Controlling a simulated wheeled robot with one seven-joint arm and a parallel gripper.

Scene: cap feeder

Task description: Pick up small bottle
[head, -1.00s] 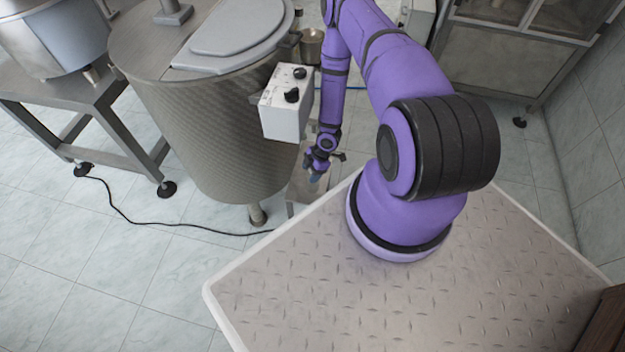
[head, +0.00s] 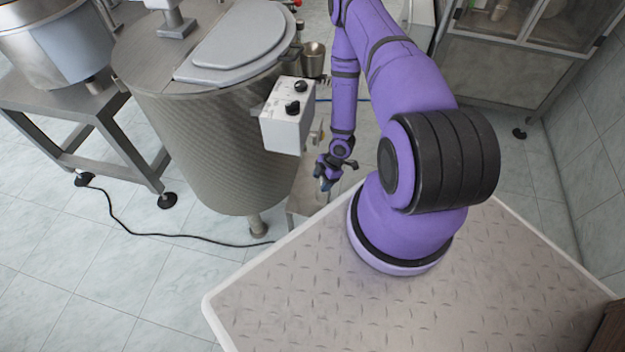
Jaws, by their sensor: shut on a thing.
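My gripper (head: 327,181) hangs low between the large metal drum and the light textured platform. Its jaws are shut on a small blue thing (head: 326,185) at the fingertips. I take this to be the small bottle, but only a bit of blue shows and the fingers hide the rest. It is held over a small metal surface (head: 305,203) beside the drum. I cannot tell whether it still touches that surface.
The metal drum (head: 205,150) with a grey lid stands left of my gripper. A white control box (head: 286,117) with black knobs juts out close to my forearm. The platform's raised edge (head: 262,262) lies just in front. A cabinet (head: 505,75) stands at the back right.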

